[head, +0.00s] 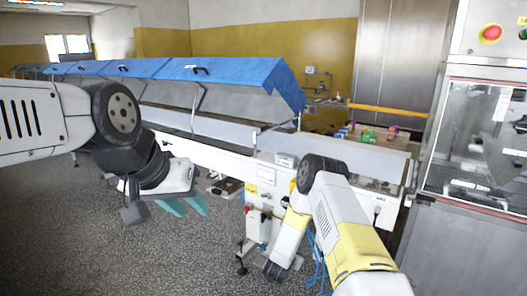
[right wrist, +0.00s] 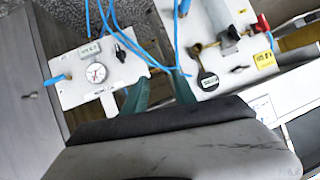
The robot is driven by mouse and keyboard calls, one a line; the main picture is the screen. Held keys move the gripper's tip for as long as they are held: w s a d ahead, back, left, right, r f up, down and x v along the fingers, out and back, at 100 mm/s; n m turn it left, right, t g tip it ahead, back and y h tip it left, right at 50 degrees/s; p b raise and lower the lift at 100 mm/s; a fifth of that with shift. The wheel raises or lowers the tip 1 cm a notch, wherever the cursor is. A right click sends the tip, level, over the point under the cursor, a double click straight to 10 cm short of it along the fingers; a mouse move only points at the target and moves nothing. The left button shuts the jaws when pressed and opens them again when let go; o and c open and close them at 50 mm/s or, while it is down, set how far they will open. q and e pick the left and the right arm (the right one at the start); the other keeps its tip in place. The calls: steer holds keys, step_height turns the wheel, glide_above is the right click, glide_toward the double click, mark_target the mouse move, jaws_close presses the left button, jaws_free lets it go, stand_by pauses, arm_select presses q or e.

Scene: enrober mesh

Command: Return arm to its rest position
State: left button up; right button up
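My left arm comes in from the left in the head view. Its gripper (head: 194,211) points down and right over the open floor, with its two teal fingers apart and nothing seen between them. My right arm (head: 335,225) reaches in from the lower right, bent at the elbow, with its forearm pointing down in front of the machine. In the right wrist view my right gripper (right wrist: 160,78) has its teal fingers apart, with no object between them. Behind the fingers is a panel with a round gauge (right wrist: 96,73) and blue hoses.
A long conveyor machine with blue covers (head: 225,72) runs across the back. Several small colored items (head: 365,135) lie at its right end. A steel cabinet with a red emergency button (head: 491,33) stands at the right. The grey floor (head: 100,250) at lower left is clear.

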steer(key=w+a+r+n+y, duration=0.1)
steer(key=w+r+y, duration=0.1)
steer(key=r, duration=0.7)
steer(key=w+a+r+y, duration=0.2)
steer(key=w+r, duration=0.1)
steer(key=r, duration=0.5)
steer(key=s+r+n+g+y, duration=0.1)
steer(key=s+r+n+y, duration=0.35)
steer(key=r, duration=1.15)
steer(key=s+d+r+g, duration=0.1)
steer(key=s+r, duration=0.4)
steer(key=s, duration=0.4)
steer(key=s+d+r+n+g+h, duration=0.1)
steer(key=s+r, duration=0.3)
steer(key=s, duration=0.5)
steer(key=s+d+r+g, duration=0.1)
steer(key=s+r, duration=0.4)
steer(key=s, duration=0.3)
steer(key=s+d+g, duration=0.1)
steer(key=s+d, duration=0.1)
steer(key=s, duration=0.8)
steer(key=shift+s+f+n+h, duration=0.2)
steer(key=shift+n+h, duration=0.15)
